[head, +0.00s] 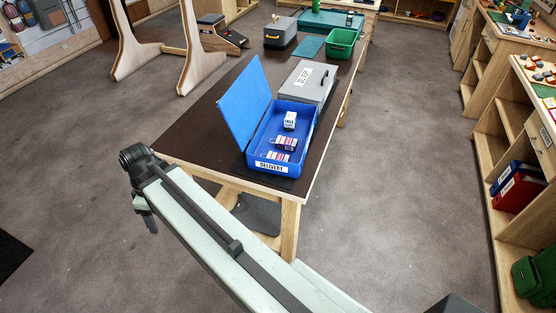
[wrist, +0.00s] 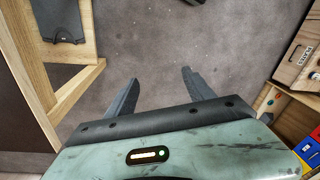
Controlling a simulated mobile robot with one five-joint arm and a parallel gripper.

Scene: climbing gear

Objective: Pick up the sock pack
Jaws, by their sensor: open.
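An open blue delivery box (head: 250,158) stands near the front end of the dark table, its lid raised on the left. Inside lie two small packs with red, white and dark markings: one in the middle (head: 285,144) and one nearer the front (head: 279,156). Either could be the sock pack; their labels are too small to read. A small white box (head: 290,121) is behind them. My gripper (wrist: 160,76) is open and empty above the floor in the wrist view. In the head view my arm's end is left of the table's front corner, apart from the box.
The table (head: 200,127) also holds a grey case (head: 307,80) behind the blue box and a green crate (head: 341,43) farther back. A wooden table frame (wrist: 38,75) is at left in the wrist view. Shelves (head: 510,130) stand at right. Carpet between is clear.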

